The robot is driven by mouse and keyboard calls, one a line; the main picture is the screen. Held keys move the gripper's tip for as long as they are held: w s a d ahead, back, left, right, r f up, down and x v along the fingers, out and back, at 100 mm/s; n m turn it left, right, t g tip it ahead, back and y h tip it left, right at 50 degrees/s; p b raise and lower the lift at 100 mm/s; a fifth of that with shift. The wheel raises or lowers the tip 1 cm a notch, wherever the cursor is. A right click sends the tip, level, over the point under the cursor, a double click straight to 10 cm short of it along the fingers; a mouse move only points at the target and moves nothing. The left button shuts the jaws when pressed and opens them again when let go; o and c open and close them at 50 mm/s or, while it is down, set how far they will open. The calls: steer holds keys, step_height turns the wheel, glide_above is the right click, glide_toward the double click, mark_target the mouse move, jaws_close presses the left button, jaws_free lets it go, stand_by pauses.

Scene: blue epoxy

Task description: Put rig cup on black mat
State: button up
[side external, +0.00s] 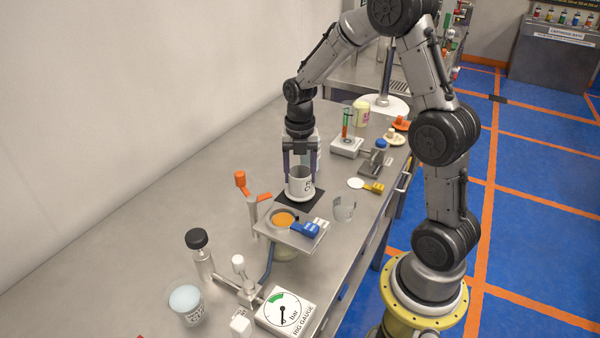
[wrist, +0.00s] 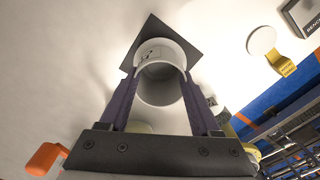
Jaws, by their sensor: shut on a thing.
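The rig cup (side external: 300,185) is a white cup with dark lettering on its side, upright at the black mat. My gripper (side external: 301,168) is shut on it, with a finger on either side. In the wrist view the cup (wrist: 162,88) sits between the purple fingers of my gripper (wrist: 160,78), its open mouth towards the camera. The black mat (side external: 318,199) is a flat dark square under the cup; its corner also shows beyond the cup in the wrist view (wrist: 153,27). I cannot tell whether the cup's base touches the mat.
A rig gauge (side external: 285,311) is at the front. The bench left of the mat is clear.

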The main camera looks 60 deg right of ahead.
steer(key=shift+f, duration=0.1)
steer(key=o, duration=1.4)
step_height(320, 180, up, 11)
steer(key=s+a+r+m+t, duration=0.3)
steer(key=s+a+r+m, duration=0.3)
steer(key=s+a+m, duration=0.3)
steer(key=shift+s+a+f+m+t, duration=0.25)
steer(key=shift+s+a+m+t, duration=0.3)
steer(key=shift+s+m, duration=1.55)
steer(key=shift+s+a+f+m+t, duration=0.25)
steer(key=shift+s+a+m, duration=0.8)
steer(key=shift+m, duration=1.85)
steer(key=shift+s+a+f+m+t, duration=0.2)
steer(key=shift+s+a+m+t, duration=0.25)
steer(key=shift+s+m, duration=1.75)
steer(key=shift+w+m, duration=0.3)
